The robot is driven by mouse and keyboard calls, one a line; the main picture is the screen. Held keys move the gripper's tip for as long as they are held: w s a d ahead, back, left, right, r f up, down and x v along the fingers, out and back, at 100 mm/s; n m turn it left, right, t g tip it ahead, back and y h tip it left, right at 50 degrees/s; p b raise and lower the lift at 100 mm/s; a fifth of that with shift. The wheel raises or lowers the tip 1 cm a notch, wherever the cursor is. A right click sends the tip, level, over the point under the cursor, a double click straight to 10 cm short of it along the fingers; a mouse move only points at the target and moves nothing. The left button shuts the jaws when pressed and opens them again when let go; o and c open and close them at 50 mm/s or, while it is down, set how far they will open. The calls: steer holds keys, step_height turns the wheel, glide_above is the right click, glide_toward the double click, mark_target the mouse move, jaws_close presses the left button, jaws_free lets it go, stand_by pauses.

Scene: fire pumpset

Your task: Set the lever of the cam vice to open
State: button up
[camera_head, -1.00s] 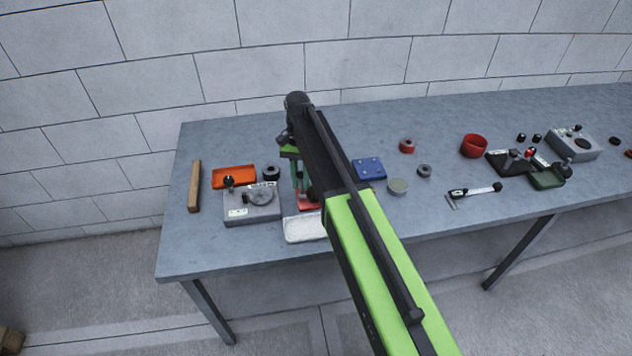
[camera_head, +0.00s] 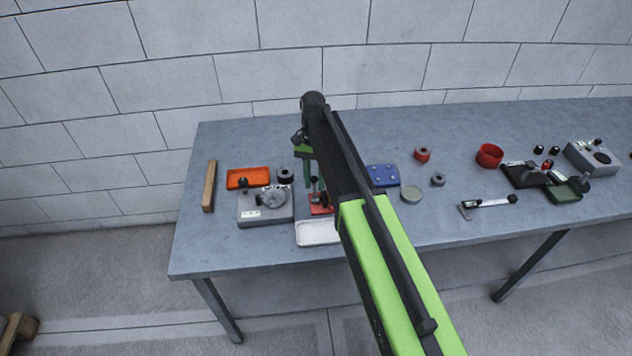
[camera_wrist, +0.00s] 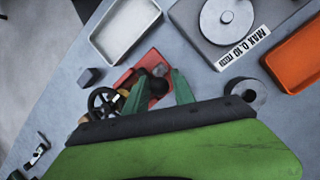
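A small red-based fixture (camera_head: 320,209) with upright black-knobbed parts stands under my arm on the bench. It may be the cam vice, but no label confirms this. In the wrist view its red base (camera_wrist: 151,58) lies beyond my gripper (camera_wrist: 161,76). My gripper's two green fingers are apart, with a dark round knob (camera_wrist: 158,82) showing between them. I cannot tell whether the fingers touch it. In the head view my arm hides part of the fixture, and the lever's setting cannot be read.
A grey block with a disc (camera_head: 264,207) and an orange tray (camera_head: 248,178) stand left of the fixture. A black-plated device (camera_head: 524,175) stands farther right.

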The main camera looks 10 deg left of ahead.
steer(key=p+v, duration=1.4)
steer(key=v, duration=0.2)
steer(key=shift+d, duration=0.15)
steer(key=shift+c, duration=1.1)
steer(key=shift+n+t+y, duration=0.3)
steer(key=shift+n+t, duration=0.4)
steer(key=shift+t, duration=0.2)
steer(key=s+d+f+b, duration=0.1)
steer(key=s+d, duration=0.2)
steer(key=d, duration=0.1)
steer(key=s+d+f, duration=0.1)
steer(key=s+d, duration=0.2)
steer(key=d, duration=0.2)
steer(key=s+d+f+b, duration=0.1)
steer(key=s+d, duration=0.2)
steer(key=d, duration=0.2)
steer(key=shift+d+f+b, duration=0.1)
steer(key=shift+f+b, duration=0.2)
jaws_close()
steer(key=s+d+f+n+t+b, duration=0.1)
steer(key=s+d+f+n+t, duration=0.1)
steer(key=s+d, duration=0.7)
steer(key=shift+s+d+b, duration=0.2)
steer(key=shift+d+b, duration=0.2)
steer(key=shift+d, duration=0.75)
